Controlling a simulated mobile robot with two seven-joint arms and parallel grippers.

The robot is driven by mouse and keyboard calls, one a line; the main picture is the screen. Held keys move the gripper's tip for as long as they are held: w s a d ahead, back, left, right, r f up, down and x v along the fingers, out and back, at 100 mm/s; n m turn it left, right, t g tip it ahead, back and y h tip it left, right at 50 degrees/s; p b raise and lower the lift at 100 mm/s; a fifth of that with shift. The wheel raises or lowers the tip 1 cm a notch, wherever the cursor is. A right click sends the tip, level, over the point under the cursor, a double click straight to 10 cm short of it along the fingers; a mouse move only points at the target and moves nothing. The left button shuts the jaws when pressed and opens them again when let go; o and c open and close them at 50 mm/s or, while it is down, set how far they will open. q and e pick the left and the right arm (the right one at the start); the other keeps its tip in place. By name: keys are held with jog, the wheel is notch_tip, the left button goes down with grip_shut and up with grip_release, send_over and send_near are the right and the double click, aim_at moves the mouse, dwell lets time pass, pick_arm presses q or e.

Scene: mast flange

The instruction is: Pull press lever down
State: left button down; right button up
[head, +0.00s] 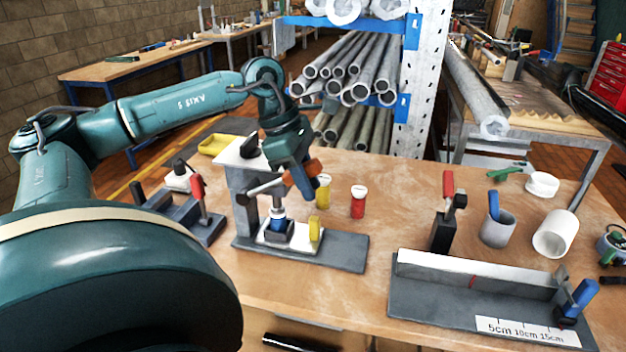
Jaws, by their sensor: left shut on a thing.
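The press stands on the table at the centre-left, with a grey base (345,258), a grey column (243,200) and a white plate on its base. Its lever (264,187) sticks out to the right from the column and rises a little toward an orange-brown grip (314,168). My left gripper (306,182) comes down from above and is shut on the lever at this grip. The gripper's fingers partly hide the grip. A blue and white part (278,218) stands under the lever on the white plate, beside a yellow piece (315,229). My right gripper is not in view.
A yellow-labelled jar (323,194) and a red jar (358,203) stand close behind the press. A red-handled clamp (199,195) is to its left. A measuring jig (480,290), a grey cup (498,230) and a white cylinder (556,234) are to the right.

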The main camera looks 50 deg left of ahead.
aim_at(285, 172)
pick_arm(q)
jog(key=shift+s+f, duration=0.1)
jog(key=shift+f, duration=0.1)
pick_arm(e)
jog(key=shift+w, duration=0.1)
pick_arm(q)
jog(key=c, duration=1.2)
grip_release()
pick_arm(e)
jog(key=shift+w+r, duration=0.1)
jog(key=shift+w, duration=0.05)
pick_arm(q)
jog(key=shift+r, duration=0.15)
jog(key=p+v, duration=0.2)
jog(key=v, duration=1.1)
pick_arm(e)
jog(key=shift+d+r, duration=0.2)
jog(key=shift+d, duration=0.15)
pick_arm(q)
jog(key=shift+d, duration=0.1)
